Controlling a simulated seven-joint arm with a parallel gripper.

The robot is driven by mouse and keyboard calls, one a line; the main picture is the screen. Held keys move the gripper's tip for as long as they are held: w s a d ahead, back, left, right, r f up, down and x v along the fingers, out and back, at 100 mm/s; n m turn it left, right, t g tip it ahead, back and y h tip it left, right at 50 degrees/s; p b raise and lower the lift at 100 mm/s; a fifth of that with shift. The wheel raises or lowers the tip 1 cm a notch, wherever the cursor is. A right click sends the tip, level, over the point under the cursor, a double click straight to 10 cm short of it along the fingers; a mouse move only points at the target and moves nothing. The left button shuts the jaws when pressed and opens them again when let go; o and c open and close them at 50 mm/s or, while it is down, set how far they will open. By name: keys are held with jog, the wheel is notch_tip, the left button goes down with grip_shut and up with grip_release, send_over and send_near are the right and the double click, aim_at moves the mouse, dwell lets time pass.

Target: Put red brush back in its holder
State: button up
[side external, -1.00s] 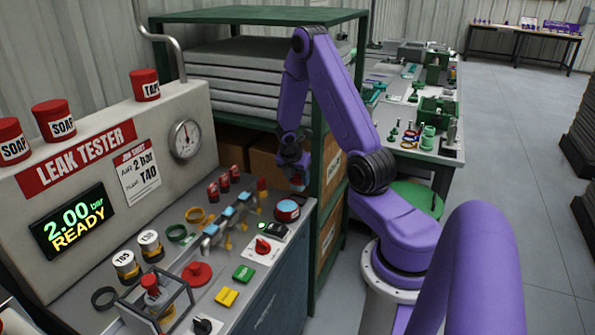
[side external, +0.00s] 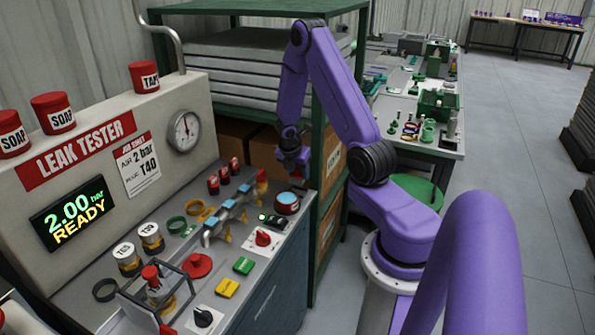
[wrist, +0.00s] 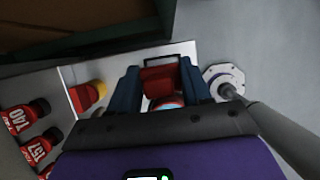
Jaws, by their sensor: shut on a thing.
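My gripper (side external: 297,176) is over the far right end of the leak tester bench, above a red round pot with a blue top (side external: 287,202). In the wrist view its two dark blue fingers (wrist: 160,88) are closed on the sides of a red block-like piece (wrist: 160,76), which looks like the red brush. Its bristles are hidden. Part of a red and blue round thing shows just below the piece in the wrist view; I cannot tell whether they touch. I cannot tell for certain which thing is the brush's holder.
A grey manifold (side external: 231,214) with a red and yellow end stands left of the pot. Small red bottles (side external: 223,178) stand behind it. A control box with a red knob (side external: 263,238) sits in front. The green rack (side external: 330,195) rises close behind my gripper.

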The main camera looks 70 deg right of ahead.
jog(key=shift+f, duration=2.15)
dwell(1.4)
jog(key=o, duration=1.1)
jog(key=shift+o, duration=0.5)
jog(key=o, duration=0.4)
jog(key=shift+r, duration=1.55)
jog(key=shift+r, duration=2.95)
